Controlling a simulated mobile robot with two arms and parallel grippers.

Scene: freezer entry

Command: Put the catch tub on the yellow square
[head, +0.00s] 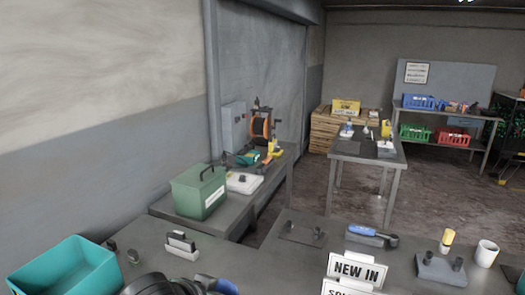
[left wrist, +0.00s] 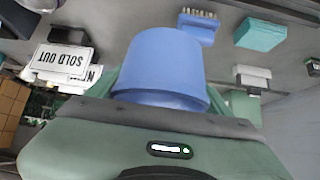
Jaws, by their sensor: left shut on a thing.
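A blue tub (left wrist: 160,62) fills the middle of the left wrist view, which looks upside down. My left gripper (left wrist: 178,100) is shut on it, with green finger parts showing at its two sides. In the head view, my dark left arm comes in at the bottom edge, and a small piece of the blue tub (head: 222,286) shows beside it. Most of the tub is out of that picture. I see no yellow square in either view. My right gripper is not in view.
A teal bin (head: 66,272) stands on the near table at the left. A green box (head: 200,192) stands behind it. A "NEW IN" sign (head: 356,271), a blue-handled tool (head: 370,236) and a white mug (head: 486,253) stand at the right. A further table (head: 352,152) stands behind.

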